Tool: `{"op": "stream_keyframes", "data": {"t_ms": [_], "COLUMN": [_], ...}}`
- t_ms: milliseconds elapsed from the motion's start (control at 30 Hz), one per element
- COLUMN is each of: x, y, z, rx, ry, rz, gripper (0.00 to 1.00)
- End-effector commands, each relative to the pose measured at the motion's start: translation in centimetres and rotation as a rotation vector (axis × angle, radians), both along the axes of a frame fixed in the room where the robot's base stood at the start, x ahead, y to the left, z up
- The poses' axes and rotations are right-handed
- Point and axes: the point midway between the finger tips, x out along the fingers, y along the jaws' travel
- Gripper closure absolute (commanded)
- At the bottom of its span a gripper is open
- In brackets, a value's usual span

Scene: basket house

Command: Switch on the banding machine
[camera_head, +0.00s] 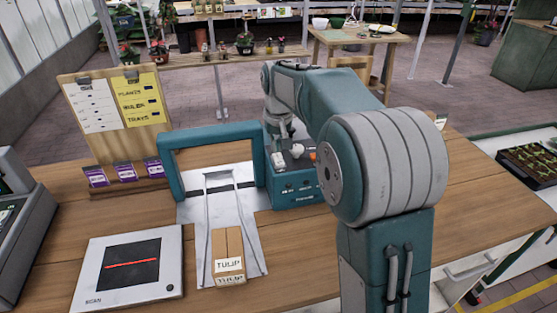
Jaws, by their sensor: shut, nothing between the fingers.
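The banding machine stands in the middle of the wooden table: a teal arch (212,135) over a grey metal plate, with a teal control box (294,192) at its right. On top of the box are a white knob-like part (297,150), a white switch-like part (278,160) and an orange-red part (313,156). My gripper (283,136) is shut and empty, pointing down just above the back of the control box. Its fingertips are small in the view, and I cannot tell whether they touch the box. My arm hides the box's right side.
A cardboard box labelled TULIP (228,252) sits on the plate's front end. A scan pad (129,268) lies to its left, with a grey machine (22,235) at the left edge. A clipboard stand (114,117) with purple-labelled packets is behind. Bare table shows at front.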

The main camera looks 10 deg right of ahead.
Motion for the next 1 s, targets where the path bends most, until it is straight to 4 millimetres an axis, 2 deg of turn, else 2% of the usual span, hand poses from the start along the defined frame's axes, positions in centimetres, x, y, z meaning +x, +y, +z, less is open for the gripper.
{"op": "stream_keyframes", "data": {"t_ms": [1000], "x": [0.0], "y": [0.0], "z": [-1.3], "rx": [0.0], "ry": [0.001], "rz": [0.0], "gripper": [1.0]}}
